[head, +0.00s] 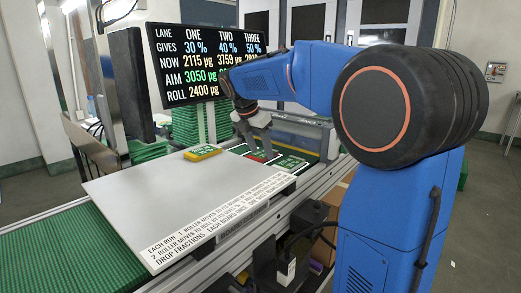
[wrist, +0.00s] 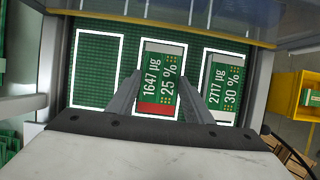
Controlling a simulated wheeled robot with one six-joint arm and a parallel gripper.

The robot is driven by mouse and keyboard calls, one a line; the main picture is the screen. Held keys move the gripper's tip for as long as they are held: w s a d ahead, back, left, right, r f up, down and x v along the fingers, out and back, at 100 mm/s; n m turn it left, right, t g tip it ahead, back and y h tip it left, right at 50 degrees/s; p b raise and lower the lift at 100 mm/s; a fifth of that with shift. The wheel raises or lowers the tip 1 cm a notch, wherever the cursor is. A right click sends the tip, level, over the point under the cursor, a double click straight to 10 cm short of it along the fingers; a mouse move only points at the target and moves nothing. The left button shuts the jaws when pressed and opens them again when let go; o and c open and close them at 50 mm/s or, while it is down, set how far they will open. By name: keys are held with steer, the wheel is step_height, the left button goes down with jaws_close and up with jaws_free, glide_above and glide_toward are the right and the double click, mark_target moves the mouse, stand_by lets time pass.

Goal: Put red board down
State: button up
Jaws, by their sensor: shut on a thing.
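The red board (wrist: 158,80) is a green circuit board with a red end strip, marked 1647 µg and 25 %. In the wrist view it lies lengthwise between the two fingers of my gripper (wrist: 160,78), which is shut on it. It sits within the middle white outline (wrist: 143,40); I cannot tell whether it touches the green surface below. In the head view my gripper (head: 262,150) points down over the outlined lanes, with a bit of red at its tips. The fingers hide part of the board's sides.
A second board (wrist: 225,85), marked 2717 µg and 30 %, lies in the right outline. The left outline (wrist: 96,65) is empty. A screen (head: 205,67) lists lanes and weights. A yellow bin (wrist: 290,95) stands at right.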

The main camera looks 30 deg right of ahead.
steer(key=shift+f, duration=0.1)
steer(key=o, duration=1.1)
steer(key=v, duration=1.2)
